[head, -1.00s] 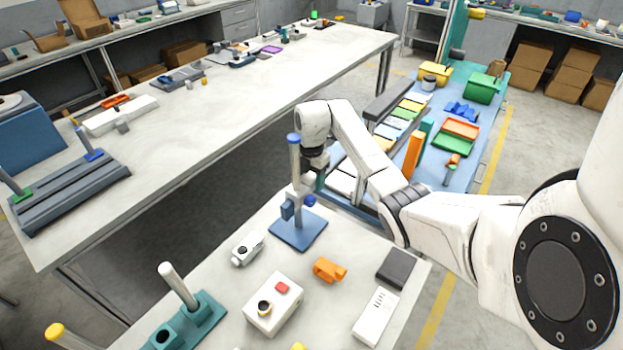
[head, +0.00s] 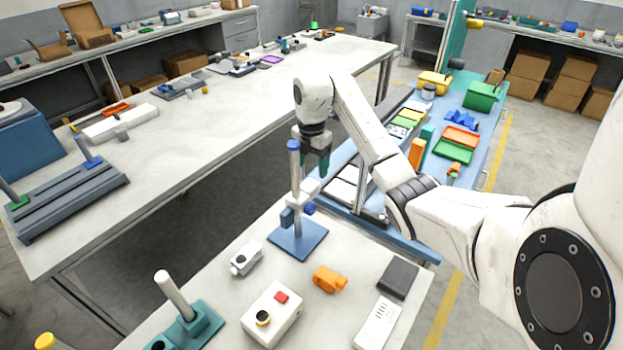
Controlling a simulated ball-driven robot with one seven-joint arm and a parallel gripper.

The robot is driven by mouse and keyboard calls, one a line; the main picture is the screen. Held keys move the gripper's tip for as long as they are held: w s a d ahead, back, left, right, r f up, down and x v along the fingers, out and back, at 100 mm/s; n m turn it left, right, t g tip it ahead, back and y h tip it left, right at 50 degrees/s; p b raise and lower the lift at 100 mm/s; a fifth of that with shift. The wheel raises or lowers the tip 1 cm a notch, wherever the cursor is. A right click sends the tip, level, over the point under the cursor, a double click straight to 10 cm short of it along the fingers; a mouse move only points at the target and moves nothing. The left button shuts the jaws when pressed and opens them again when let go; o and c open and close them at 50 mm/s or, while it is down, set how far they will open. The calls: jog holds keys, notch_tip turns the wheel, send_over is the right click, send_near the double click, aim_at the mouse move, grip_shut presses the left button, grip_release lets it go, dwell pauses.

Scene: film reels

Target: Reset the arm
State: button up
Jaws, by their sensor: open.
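My gripper (head: 314,172) hangs from my white arm, pointing down, in the middle of the head view. It is behind and slightly right of the upright of a blue stand (head: 298,239) on the near table. Its dark green fingers are small here and partly overlapped by the stand, and I see nothing held between them. My arm reaches in from the right, bends at the elbow and rises to the wrist.
The near table (head: 225,305) holds an orange part (head: 329,279), a white box with a red button (head: 272,311), a grey-white device (head: 246,258) and a dark block (head: 398,278). A blue cart (head: 481,150) with trays stands behind my arm. A long table (head: 200,150) lies left.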

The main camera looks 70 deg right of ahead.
jog(key=shift+r, duration=1.1)
